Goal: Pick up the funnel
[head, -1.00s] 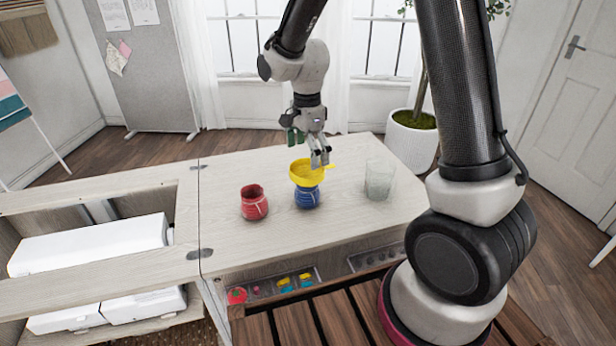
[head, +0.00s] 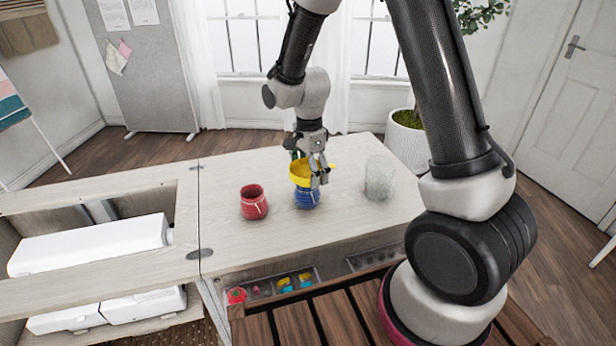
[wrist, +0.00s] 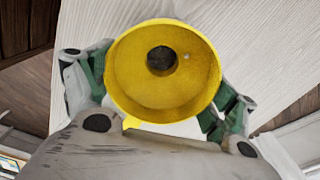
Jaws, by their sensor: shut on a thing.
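The yellow funnel (head: 301,172) sits at the mouth of the blue jar (head: 307,197) on the cabinet top. In the wrist view the funnel (wrist: 125,75) shows its round rim and dark centre hole, with a finger on each side. My gripper (head: 317,178) is down at the funnel and shut on it. The gripper (wrist: 160,100) fingers have green inner parts. The funnel's spout is hidden, and I cannot tell whether it still rests on the jar.
A red jar (head: 254,202) stands to the left of the blue jar. A clear glass (head: 380,178) stands to the right. The cabinet top (head: 225,235) is otherwise clear. An opening with white sewing machines (head: 90,245) lies at the left.

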